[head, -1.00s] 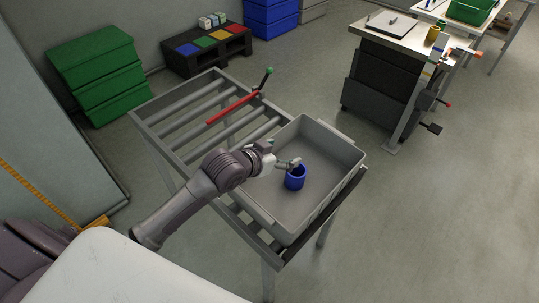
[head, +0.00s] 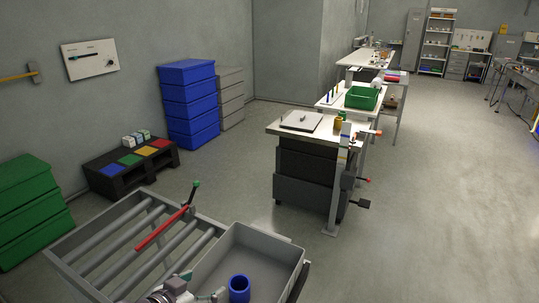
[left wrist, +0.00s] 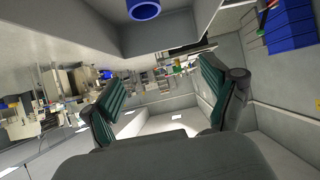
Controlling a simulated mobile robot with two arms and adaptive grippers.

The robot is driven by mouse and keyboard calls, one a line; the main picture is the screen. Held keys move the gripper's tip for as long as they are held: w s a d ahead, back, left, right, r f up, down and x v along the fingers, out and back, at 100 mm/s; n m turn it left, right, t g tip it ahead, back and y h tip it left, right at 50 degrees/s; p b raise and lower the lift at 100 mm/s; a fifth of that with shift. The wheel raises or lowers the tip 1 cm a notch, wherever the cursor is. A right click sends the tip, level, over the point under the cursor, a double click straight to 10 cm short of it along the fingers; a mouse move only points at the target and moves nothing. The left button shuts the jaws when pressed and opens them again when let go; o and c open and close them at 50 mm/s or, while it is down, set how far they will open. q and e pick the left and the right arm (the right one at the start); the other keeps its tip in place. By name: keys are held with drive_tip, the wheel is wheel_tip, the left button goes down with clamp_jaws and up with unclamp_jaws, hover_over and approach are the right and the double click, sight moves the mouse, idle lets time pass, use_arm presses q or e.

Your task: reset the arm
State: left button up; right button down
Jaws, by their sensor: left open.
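My left gripper (head: 214,296) shows at the bottom edge of the head view, just left of a blue cup (head: 239,283); the arm behind it is mostly cut off. The cup stands in a grey bin (head: 272,242). In the left wrist view my left gripper (left wrist: 160,98) has its two green-padded fingers spread wide, with nothing between them. The blue cup (left wrist: 144,10) shows at the top of that view, beyond the fingers and apart from them. My right gripper is not in view.
The bin sits on a roller table (head: 108,238) with a red bar (head: 160,230) across it. A dark workbench (head: 312,172) stands beyond, right of centre. Green drawers (head: 32,210) and blue drawers (head: 190,105) stand at the left. The floor (head: 430,220) at right is clear.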

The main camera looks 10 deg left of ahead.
use_arm(q)
drive_tip(key=s+f+n+g+y, duration=0.15)
drive_tip(key=s+f+g, duration=0.3)
drive_tip(key=s, duration=0.65)
drive_tip(key=s+f+n+g+y, duration=0.15)
drive_tip(key=s+f+g, duration=0.35)
drive_tip(key=s, duration=0.7)
wheel_tip(320, 180, down, 28)
drive_tip(key=s+m, duration=0.1)
drive_tip(key=s+a+f+y, duration=0.1)
drive_tip(key=s+a+f, duration=0.2)
drive_tip(key=s+f, duration=1.2)
drive_tip(key=shift+s+g, duration=0.45)
drive_tip(key=shift+s, duration=0.25)
